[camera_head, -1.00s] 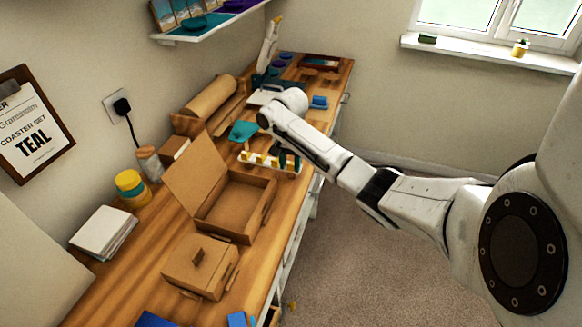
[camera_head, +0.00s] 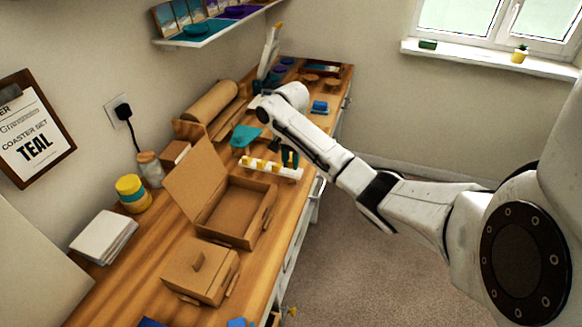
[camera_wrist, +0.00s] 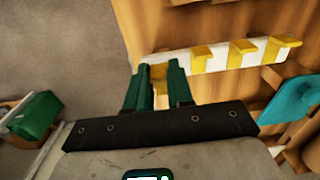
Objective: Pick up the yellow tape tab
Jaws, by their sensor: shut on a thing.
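A white strip (camera_wrist: 225,58) with several yellow tape tabs lies on the wooden bench, and it also shows in the head view (camera_head: 280,173). My gripper (camera_wrist: 158,66) has two dark green fingers, shut on the yellow tape tab (camera_wrist: 158,73) at the strip's end. The held tab is mostly hidden between the fingers and still appears at the strip. Other tabs, such as this yellow tab (camera_wrist: 243,46), stand free along the strip. In the head view my gripper (camera_head: 289,160) is at the strip's right end, partly hidden by my arm.
A teal object (camera_wrist: 290,98) lies close beside the strip. An open cardboard box (camera_head: 245,205) and a closed small box (camera_head: 200,272) stand nearer on the bench (camera_head: 135,285). A yellow-and-teal jar (camera_head: 132,190) stands by the wall. Floor is clear right of the bench.

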